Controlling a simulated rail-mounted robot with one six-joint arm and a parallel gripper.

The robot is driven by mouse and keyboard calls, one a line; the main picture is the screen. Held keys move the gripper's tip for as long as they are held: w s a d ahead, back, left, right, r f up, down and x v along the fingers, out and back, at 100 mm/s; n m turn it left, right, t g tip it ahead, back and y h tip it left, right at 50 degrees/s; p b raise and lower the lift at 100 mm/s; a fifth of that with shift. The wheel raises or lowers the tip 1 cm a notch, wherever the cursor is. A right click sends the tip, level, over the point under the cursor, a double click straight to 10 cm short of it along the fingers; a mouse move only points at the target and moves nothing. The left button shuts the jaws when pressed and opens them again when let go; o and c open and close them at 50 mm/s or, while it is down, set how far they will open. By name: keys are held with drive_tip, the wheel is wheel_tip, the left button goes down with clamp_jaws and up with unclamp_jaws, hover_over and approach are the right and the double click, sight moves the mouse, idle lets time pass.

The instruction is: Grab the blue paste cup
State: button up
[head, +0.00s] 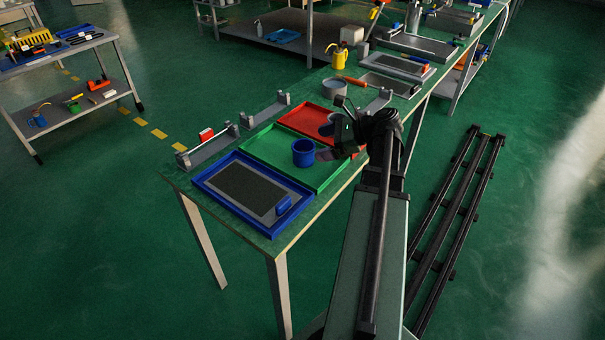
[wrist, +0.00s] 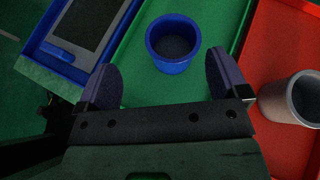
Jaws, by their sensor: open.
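The blue paste cup (head: 303,152) stands upright on the green tray (head: 262,150), near its right side. The wrist view shows the cup (wrist: 173,43) from above, with a dark inside. My gripper (head: 326,143) is just to the right of the cup in the head view. In the wrist view my gripper (wrist: 162,72) is open and empty, its two fingers spread wide. The cup lies ahead of the gap between the fingers, apart from both.
A blue-rimmed tray (head: 215,187) with a blue block (head: 284,205) is on one side, a red tray (head: 300,116) on the other. A grey cup (wrist: 292,99) stands in the red tray, close to one finger. Metal fixtures (head: 207,149) line the bench's far edge.

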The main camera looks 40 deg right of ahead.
sight(302, 148)
drive_tip(key=d, duration=0.1)
drive_tip(key=s+d+m, duration=0.1)
drive_tip(key=d+t, duration=0.1)
drive_tip(key=shift+s+f+m, duration=0.2)
drive_tip(key=shift+f+m, duration=0.05)
drive_tip(key=shift+m, duration=0.05)
drive_tip(key=shift+s+d+r, duration=0.15)
drive_tip(key=shift+d+r, duration=0.05)
drive_tip(key=shift+r, duration=0.05)
drive_tip(key=b+x, duration=0.2)
drive_tip(key=x, duration=0.4)
drive_tip(key=shift+r, duration=0.1)
drive_tip(key=b+x, duration=0.2)
drive_tip(key=x, duration=0.2)
drive_tip(key=shift+a+f, duration=0.3)
drive_tip(key=shift+w+a, duration=0.15)
drive_tip(key=shift+w, duration=0.15)
drive_tip(key=shift+r, duration=0.1)
drive_tip(key=c, duration=1)
drive_tip(key=shift+c, duration=0.2)
